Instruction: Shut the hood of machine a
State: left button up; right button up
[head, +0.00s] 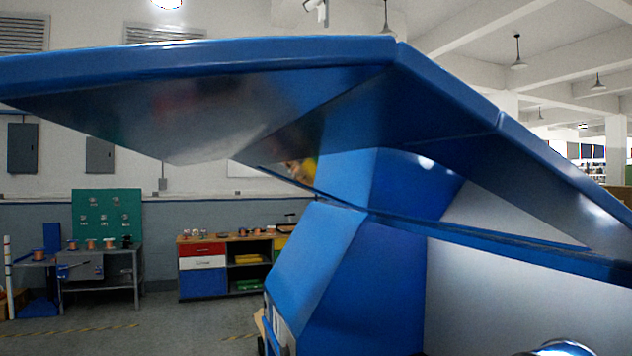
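The blue hood (370,108) is raised and fills the upper part of the head view. I see its front edge and its underside, which spans from the left edge of the view to the right edge. Below it stands the blue machine body (345,275), with a pale inner panel (520,295). A gap opens between the hood and the body. A shiny rounded metal part (562,348) shows at the bottom right. No label naming the machine is readable. Neither of my grippers is in view.
A workbench with colored drawers (203,270) stands against the back wall. A grey table (105,275) with spools and a green board (107,218) are to its left. The floor (150,335) at the lower left is clear, with yellow-striped lines.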

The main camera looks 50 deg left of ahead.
aim_at(255, 101)
jog(key=j+u, duration=0.1)
jog(key=u, duration=0.3)
jog(key=j+u, duration=0.1)
jog(key=u, duration=0.65)
